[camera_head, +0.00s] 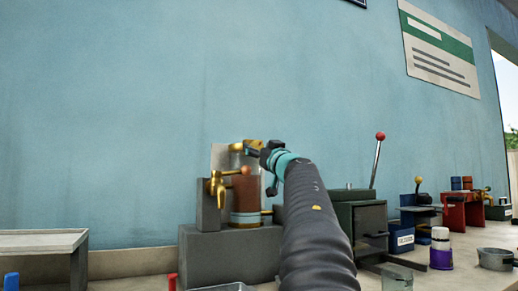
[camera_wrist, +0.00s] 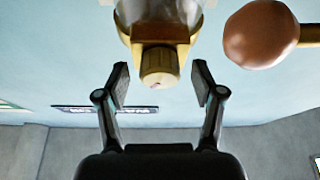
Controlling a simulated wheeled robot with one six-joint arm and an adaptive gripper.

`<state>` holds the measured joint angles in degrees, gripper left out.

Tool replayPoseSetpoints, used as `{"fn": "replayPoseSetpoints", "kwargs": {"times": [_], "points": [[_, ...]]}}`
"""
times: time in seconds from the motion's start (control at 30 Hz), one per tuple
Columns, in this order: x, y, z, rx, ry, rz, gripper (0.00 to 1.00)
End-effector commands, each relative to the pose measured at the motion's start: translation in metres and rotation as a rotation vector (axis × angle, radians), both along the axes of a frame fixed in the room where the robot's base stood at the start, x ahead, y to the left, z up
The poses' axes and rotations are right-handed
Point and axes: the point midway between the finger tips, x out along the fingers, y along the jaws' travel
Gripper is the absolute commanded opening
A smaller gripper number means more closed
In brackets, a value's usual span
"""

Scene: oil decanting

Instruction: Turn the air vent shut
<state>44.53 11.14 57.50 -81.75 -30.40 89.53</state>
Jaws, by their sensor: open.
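The air vent is a ridged brass knob (camera_wrist: 160,66) under a brass collar at the top middle of the wrist view. In the head view brass fittings (camera_head: 238,147) show at the top of the oil decanter (camera_head: 245,197), partly behind my gripper. My gripper (camera_head: 256,152) is at the decanter's top right. In the wrist view its two fingers (camera_wrist: 161,78) are spread, one on each side of the knob, with a visible gap on both sides. I cannot tell how deep the knob sits between them.
A brown ball (camera_wrist: 260,34) on a brass lever is close to the right finger in the wrist view. A brass tap (camera_head: 217,186) is on the decanter's left. A red-tipped lever (camera_head: 379,140) rises at right. A purple-based bottle (camera_head: 441,248) stands on the bench.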

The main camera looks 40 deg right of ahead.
Motion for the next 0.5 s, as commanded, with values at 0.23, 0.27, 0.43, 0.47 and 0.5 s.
{"fn": "replayPoseSetpoints", "kwargs": {"times": [0.23,0.27,0.43,0.47,0.5], "points": [[-0.0002,0.0001,-0.0002,0.000,0.000,0.000,0.33],[-0.0002,0.0001,-0.0002,0.000,0.000,0.000,0.25],[-0.0002,0.0001,-0.0002,0.000,0.000,0.001,0.08],[-0.0002,0.0001,-0.0002,-0.001,0.000,0.001,0.08],[-0.0002,0.0001,0.0000,-0.004,0.001,0.000,0.08]]}}
